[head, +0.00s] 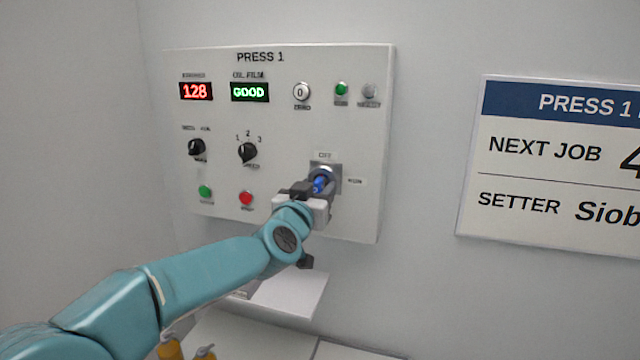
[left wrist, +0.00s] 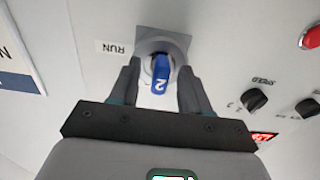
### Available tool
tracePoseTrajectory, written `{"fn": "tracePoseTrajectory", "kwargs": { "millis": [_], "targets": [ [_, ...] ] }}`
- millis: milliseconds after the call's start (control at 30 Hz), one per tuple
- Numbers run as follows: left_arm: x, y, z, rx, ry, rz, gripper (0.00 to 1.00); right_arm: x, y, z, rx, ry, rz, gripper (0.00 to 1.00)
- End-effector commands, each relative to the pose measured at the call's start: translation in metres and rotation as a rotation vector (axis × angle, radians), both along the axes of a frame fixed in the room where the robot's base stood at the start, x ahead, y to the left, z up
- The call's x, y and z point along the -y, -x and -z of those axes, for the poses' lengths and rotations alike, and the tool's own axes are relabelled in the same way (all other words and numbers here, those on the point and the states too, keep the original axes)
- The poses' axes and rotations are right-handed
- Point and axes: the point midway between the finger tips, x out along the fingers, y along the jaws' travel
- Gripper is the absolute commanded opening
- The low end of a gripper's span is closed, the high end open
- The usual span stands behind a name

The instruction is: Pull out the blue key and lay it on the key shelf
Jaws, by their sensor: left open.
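The blue key (head: 319,184) sits in the round key switch on the PRESS 1 panel, below the OFF label and beside the RUN label. In the left wrist view the blue key (left wrist: 161,73) bears a 2 and stands between the fingers, with its inner end in the metal lock (left wrist: 163,45). My left gripper (head: 314,187) is at the switch, open, with one finger on each side of the key. The white key shelf (head: 288,294) juts from the wall below the panel, partly hidden behind my left arm. My right gripper is not in view.
The panel (head: 290,130) also carries dark knobs (head: 247,152), a green button (head: 205,191), a red button (head: 246,198) and lit displays reading 128 and GOOD. A PRESS 1 notice board (head: 560,165) hangs to the right. Yellow objects (head: 171,349) show at the bottom edge.

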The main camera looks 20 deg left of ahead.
Motion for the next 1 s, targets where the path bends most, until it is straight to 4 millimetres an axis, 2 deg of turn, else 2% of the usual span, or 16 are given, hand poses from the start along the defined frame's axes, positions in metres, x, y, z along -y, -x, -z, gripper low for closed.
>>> {"fn": "tracePoseTrajectory", "kwargs": {
  "millis": [167, 200, 267, 300, 333, 1000],
  "targets": [
    [0.0, 0.0, 0.0, 0.0, 0.0, 0.0, 0.47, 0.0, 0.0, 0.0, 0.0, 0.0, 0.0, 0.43],
    [0.0, 0.0, 0.0, 0.0, 0.0, 0.0, 0.4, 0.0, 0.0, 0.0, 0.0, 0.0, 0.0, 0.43],
    [0.0, 0.0, 0.0, 0.0, 0.0, 0.0, 0.21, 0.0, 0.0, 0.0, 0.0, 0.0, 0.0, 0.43],
    [0.0, 0.0, 0.0, 0.0, 0.0, 0.0, 0.08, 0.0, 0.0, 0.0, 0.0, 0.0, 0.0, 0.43],
    [0.0, 0.0, 0.0, 0.0, 0.0, 0.0, 0.0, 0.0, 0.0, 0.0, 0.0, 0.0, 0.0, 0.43],
    [0.0, 0.014, 0.001, 0.0, 0.0, 0.0, 0.0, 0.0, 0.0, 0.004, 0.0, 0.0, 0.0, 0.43]
  ]
}}
